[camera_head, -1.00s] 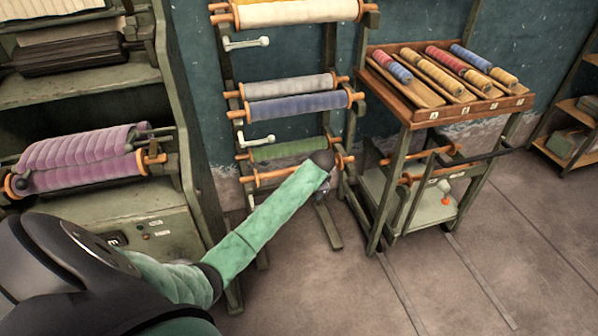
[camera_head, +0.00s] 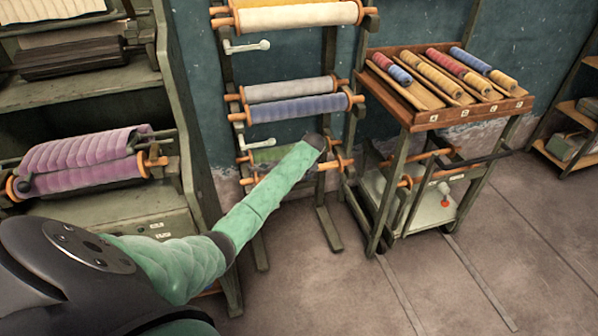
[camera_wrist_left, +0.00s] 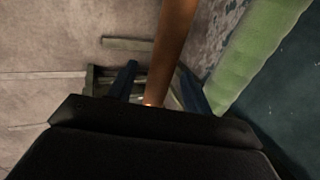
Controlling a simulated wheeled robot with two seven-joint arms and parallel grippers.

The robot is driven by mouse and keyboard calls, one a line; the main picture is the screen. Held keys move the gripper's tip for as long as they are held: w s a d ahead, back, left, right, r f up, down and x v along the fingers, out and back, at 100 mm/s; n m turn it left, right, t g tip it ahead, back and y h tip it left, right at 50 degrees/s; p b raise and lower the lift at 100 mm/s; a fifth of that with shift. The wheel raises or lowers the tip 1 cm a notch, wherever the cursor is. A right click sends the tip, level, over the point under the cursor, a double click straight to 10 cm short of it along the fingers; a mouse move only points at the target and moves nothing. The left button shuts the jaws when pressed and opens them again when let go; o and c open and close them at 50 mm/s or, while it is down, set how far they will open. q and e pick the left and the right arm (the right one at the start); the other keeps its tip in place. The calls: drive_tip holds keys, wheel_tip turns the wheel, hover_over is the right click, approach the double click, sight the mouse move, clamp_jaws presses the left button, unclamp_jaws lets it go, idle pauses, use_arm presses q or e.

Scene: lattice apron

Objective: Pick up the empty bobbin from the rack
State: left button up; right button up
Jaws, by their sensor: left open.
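The empty bobbin (camera_head: 335,164) is a bare orange-brown rod low on the rack (camera_head: 329,60), beside a green roll (camera_head: 268,155). My left forearm covers its middle in the head view. In the left wrist view the bobbin (camera_wrist_left: 174,45) runs from the top edge down between the two dark fingers of my left gripper (camera_wrist_left: 157,70). The gripper is open around it, with a gap visible near the fingertips. The head view hides the gripper's fingers behind my arm. The green roll (camera_wrist_left: 258,50) lies right of the fingers in the wrist view. My right gripper is out of view.
Grey (camera_head: 290,89) and blue (camera_head: 300,107) rolls hang above on the rack. A wooden cart (camera_head: 430,121) with small coloured spools stands to its right. A green machine with a purple roll (camera_head: 80,158) is at left. The floor (camera_head: 320,290) in front is clear.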

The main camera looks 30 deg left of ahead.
use_arm(q)
drive_tip(key=shift+x, duration=1.05)
clamp_jaws()
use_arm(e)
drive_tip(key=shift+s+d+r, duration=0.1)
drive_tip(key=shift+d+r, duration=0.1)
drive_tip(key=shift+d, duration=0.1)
use_arm(q)
drive_tip(key=shift+a+r, duration=0.1)
